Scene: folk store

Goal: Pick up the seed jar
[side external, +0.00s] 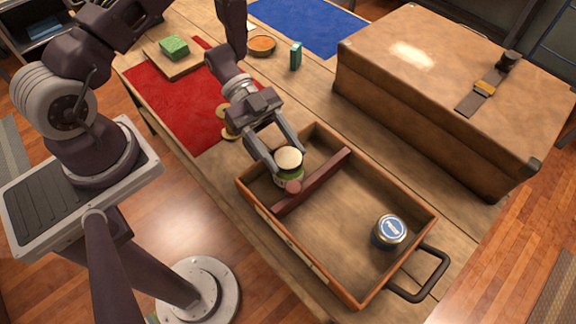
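A jar with a cream lid (289,158) and a green band is in the left compartment of a wooden tray (345,284). Its label cannot be read, so I cannot tell for sure that it is the seed jar. My gripper (288,159) reaches down over the tray's left end, with one finger on each side of this jar. Whether the fingers press on it cannot be told, nor whether its base touches the tray floor. A second jar or tin with a blue and white top (391,229) stands in the tray's right compartment.
A large brown case (450,85) stands behind.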

